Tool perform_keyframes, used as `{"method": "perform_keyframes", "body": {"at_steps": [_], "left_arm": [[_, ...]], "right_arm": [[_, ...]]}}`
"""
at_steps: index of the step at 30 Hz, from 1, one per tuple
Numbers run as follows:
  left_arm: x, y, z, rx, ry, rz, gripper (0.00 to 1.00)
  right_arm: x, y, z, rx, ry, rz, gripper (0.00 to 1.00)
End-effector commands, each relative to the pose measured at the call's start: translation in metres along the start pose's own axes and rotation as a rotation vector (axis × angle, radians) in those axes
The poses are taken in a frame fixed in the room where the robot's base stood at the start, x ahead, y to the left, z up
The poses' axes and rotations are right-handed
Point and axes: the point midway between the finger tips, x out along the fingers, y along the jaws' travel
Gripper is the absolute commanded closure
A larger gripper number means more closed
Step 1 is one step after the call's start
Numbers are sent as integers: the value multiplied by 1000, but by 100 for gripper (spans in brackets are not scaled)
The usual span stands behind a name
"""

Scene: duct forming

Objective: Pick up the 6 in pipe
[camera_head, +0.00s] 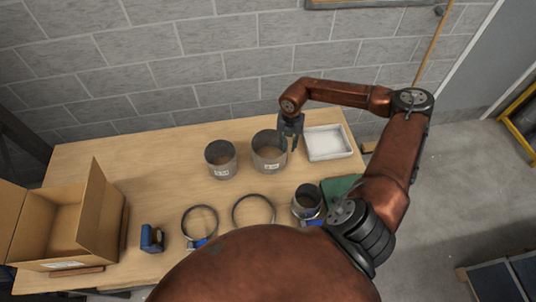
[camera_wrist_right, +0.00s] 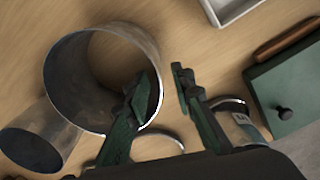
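Three grey metal pipes stand on the wooden table. The widest pipe (camera_head: 269,158) is at the back middle, a narrower pipe (camera_head: 221,161) is to its left, and the smallest pipe (camera_head: 307,201) is at the front right. Their labels are too small to read, so I cannot confirm which is the 6 in pipe. My right gripper (camera_head: 291,134) is at the widest pipe's right rim. In the right wrist view my right gripper (camera_wrist_right: 161,80) is open, with one finger overlapping the opening of the widest pipe (camera_wrist_right: 68,82) and the other outside its rim. My left gripper is out of view.
Two ring clamps (camera_head: 254,196) (camera_head: 186,224), a blue tool (camera_head: 151,239) and an open cardboard box (camera_head: 95,228) lie toward the front and left. A block wall (camera_head: 200,65) stands behind.

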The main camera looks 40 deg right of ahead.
Motion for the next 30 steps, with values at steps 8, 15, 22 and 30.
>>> {"method": "perform_keyframes", "body": {"at_steps": [8, 15, 22, 30], "left_arm": [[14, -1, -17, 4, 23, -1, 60], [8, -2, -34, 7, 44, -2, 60], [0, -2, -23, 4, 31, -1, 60], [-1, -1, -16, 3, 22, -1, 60]], "right_arm": [[23, 0, 0, 0, 2, -2, 78], [46, 3, 1, -1, 2, -1, 78], [78, 6, 6, -1, 3, -2, 78], [94, 6, 7, -1, 1, -2, 78]]}}
